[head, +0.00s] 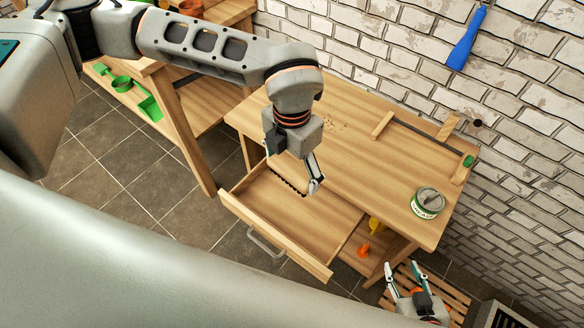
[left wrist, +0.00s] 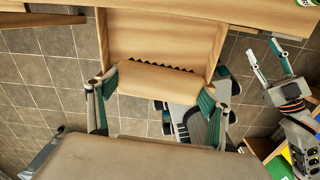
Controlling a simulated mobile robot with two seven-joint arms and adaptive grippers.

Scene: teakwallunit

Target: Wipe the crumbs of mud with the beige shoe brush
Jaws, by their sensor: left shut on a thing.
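The beige shoe brush (left wrist: 152,78), a wooden block with dark bristles along one edge, is between the fingers of my left gripper (left wrist: 155,98). In the head view my left gripper (head: 296,178) is shut on it over the open drawer (head: 290,228); the brush's row of dark bristles (head: 287,183) shows there, but its body blends with the wood. Small brown crumbs of mud (head: 337,126) lie on the wooden tabletop (head: 350,155), behind and right of that gripper. My right gripper (head: 414,288) is open and empty at the lower right, also visible in the left wrist view (left wrist: 268,62).
A tin (head: 427,202) stands at the tabletop's right end. A wooden strip (head: 382,125) lies right of the crumbs. A blue shoehorn-like tool (head: 467,40) hangs on the brick wall. The drawer's handle (head: 265,242) sticks out in front. The tabletop's middle is clear.

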